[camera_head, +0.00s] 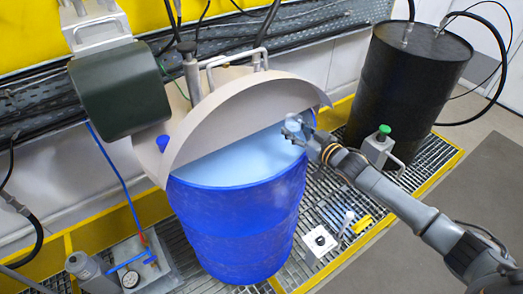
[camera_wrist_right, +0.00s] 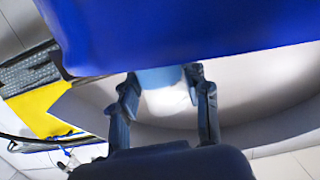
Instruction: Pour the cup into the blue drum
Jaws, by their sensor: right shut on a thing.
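The blue drum (camera_head: 240,220) stands upright on the grating in the middle of the head view. Its top is half open, with a pale blue inside, and a beige half-lid (camera_head: 225,115) stands raised at the back. My right gripper (camera_head: 296,130) is at the drum's right rim, shut on a small pale blue cup (camera_head: 292,122). The cup's tilt and contents are too small to tell. In the right wrist view, the cup (camera_wrist_right: 158,78) sits between the fingers (camera_wrist_right: 165,88), and the blue drum wall (camera_wrist_right: 180,35) fills the top. My left gripper is not in view.
A black drum (camera_head: 410,85) stands at the back right. A dark green motor (camera_head: 120,90) hangs at the upper left.

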